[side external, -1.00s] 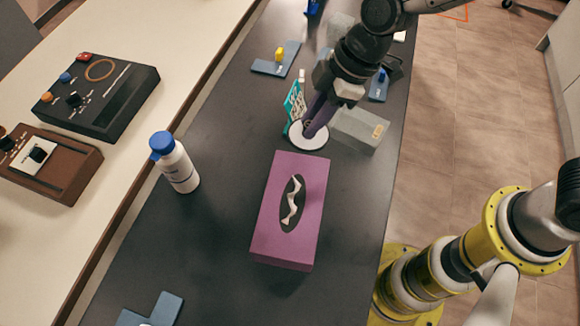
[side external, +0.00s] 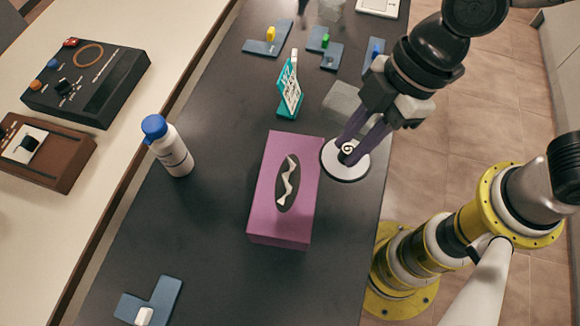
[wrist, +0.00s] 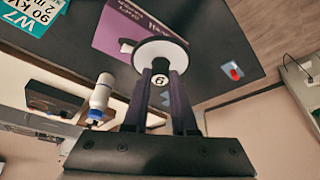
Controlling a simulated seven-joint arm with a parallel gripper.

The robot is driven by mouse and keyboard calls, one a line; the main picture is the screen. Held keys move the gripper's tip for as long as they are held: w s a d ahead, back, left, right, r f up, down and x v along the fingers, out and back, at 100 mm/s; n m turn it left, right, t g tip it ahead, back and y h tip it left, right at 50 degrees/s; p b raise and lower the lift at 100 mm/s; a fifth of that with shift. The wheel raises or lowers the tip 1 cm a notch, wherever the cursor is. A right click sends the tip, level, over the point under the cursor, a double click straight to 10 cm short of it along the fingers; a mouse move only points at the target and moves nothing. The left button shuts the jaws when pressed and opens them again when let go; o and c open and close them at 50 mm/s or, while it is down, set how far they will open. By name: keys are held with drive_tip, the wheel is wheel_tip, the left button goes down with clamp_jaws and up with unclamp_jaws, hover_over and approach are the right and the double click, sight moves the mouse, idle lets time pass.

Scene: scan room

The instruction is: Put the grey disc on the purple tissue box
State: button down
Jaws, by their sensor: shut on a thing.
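The disc (side external: 346,171), with a pale round face and a dark knob, is held by the knob in my gripper (side external: 352,143). My gripper is shut on it, and the disc hangs just right of the purple tissue box near its far right edge. The purple tissue box (side external: 262,205) stands on the dark table with a white tissue in its oval opening. In the wrist view the disc (wrist: 171,48) covers part of the tissue box (wrist: 112,38), and the fingers (wrist: 160,80) grip the knob. The exact height of the disc above the table is hard to tell.
A white bottle with a blue cap (side external: 172,150) stands left of the box. A teal card stand (side external: 289,97) and a grey block (side external: 342,100) stand behind it. Blue pieces (side external: 268,40) lie farther back and at front left (side external: 160,300).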

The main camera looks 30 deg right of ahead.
sight(322, 154)
drive_tip(key=a, duration=0.1)
drive_tip(key=w+a+f, duration=0.2)
drive_tip(key=shift+w+a, duration=0.1)
drive_tip(key=shift+a, duration=0.05)
drive_tip(key=w+a+f, duration=0.1)
drive_tip(key=f, duration=0.1)
drive_tip(key=a+f, duration=0.1)
drive_tip(key=w+a+f, duration=0.1)
drive_tip(key=f, duration=0.1)
drive_tip(key=shift+w+a+f, duration=0.3)
drive_tip(key=shift+w+a, duration=0.05)
drive_tip(key=shift+a, duration=0.05)
drive_tip(key=shift+f, duration=1.55)
drive_tip(key=shift+f, duration=0.15)
drive_tip(key=c, duration=0.7)
unclamp_jaws()
drive_tip(key=shift+r, duration=0.35)
drive_tip(key=v, duration=1.1)
drive_tip(key=shift+d+r, duration=0.25)
drive_tip(key=shift+r, duration=0.05)
